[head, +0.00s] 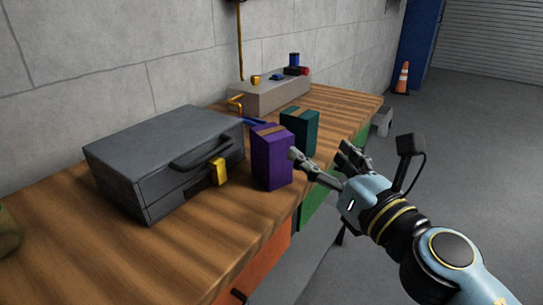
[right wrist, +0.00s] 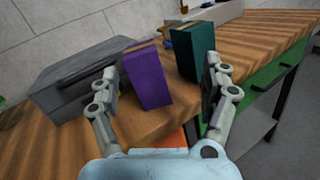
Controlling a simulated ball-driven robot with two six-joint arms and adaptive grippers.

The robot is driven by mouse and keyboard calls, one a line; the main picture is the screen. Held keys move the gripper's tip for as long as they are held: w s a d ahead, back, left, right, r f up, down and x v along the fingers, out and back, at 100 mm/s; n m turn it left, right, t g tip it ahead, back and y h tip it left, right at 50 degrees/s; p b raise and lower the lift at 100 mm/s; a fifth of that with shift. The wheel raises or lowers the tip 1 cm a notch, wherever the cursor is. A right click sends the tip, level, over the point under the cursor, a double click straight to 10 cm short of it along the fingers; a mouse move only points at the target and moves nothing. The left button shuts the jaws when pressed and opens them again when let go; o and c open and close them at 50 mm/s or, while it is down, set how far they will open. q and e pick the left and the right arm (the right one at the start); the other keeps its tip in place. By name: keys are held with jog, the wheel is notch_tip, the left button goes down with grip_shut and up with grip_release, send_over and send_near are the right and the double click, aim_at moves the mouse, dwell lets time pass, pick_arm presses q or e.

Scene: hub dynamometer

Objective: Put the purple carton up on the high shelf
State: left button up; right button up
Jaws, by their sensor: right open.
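The purple carton (head: 270,160) stands upright on the wooden workbench, close to its front edge, with a tan strip across its top. My right gripper (head: 318,158) is open and empty, just to the right of the carton in the head view. In the right wrist view the purple carton (right wrist: 148,75) lies ahead, between the two open fingers (right wrist: 160,92) and nearer the left one. I cannot tell whether a finger touches it. My left gripper is not in view. No high shelf can be made out.
A dark teal carton (head: 301,130) stands just behind the purple one. A grey case (head: 165,160) with a yellow latch lies to the left. A grey block (head: 270,97) with small items sits farther back. An orange cone (head: 402,78) stands on the floor.

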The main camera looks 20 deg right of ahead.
aim_at(279, 152)
jog(key=w+a+n, duration=0.1)
jog(key=w+a+f+n+y, duration=0.1)
jog(key=w+a+n, duration=0.1)
jog(key=w+a+f+n+g+y, duration=0.1)
jog(key=w, duration=0.1)
jog(key=shift+w+a+f+p, duration=0.1)
jog(key=shift+w+a+p, duration=0.1)
jog(key=shift+p, duration=0.15)
jog(key=x, duration=0.5)
jog(key=shift+w+d, duration=0.25)
jog(key=shift+r, duration=0.2)
jog(key=c, duration=1.5)
